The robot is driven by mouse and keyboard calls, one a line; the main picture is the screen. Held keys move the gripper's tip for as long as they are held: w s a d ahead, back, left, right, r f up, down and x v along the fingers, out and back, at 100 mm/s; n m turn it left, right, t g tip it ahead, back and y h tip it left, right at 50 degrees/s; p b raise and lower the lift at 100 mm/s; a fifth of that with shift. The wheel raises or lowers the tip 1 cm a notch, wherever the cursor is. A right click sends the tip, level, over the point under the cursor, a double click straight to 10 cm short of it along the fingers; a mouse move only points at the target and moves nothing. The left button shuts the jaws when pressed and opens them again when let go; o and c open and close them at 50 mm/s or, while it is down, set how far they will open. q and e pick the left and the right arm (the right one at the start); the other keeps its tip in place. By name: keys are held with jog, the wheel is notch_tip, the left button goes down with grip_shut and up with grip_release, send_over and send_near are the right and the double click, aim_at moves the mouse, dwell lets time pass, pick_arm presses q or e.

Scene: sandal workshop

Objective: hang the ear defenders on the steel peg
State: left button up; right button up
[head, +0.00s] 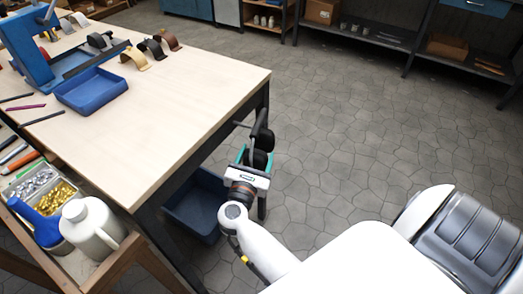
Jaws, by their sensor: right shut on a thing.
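The black ear defenders (264,139) are beside the right end of the workbench, with dark rounded cups and a band rising above them. My right gripper (256,158) is shut on the ear defenders, and its wrist hides part of them. A thin dark rod, apparently the steel peg (242,124), juts out at the bench end, close to the upper part of the ear defenders. I cannot tell whether the band touches the peg or is over it. My left gripper is not in view.
The workbench (190,100) holds a blue tray (92,91), a blue press (28,48) and several curved straps. A dark blue bin (196,204) is below. A side cart with a white jug (90,226) stands lower left. The floor right of the bench is clear.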

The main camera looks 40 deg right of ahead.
aim_at(246, 153)
jog(key=shift+w+a, duration=0.3)
jog(key=shift+w, duration=0.45)
jog(key=shift+w+a, duration=0.3)
jog(key=shift+w, duration=0.45)
jog(key=shift+w+a+f+b, duration=0.3)
jog(key=shift+w+f+b, duration=0.3)
jog(key=shift+b, duration=0.75)
jog(key=shift+w+r, duration=0.1)
jog(key=o, duration=1.2)
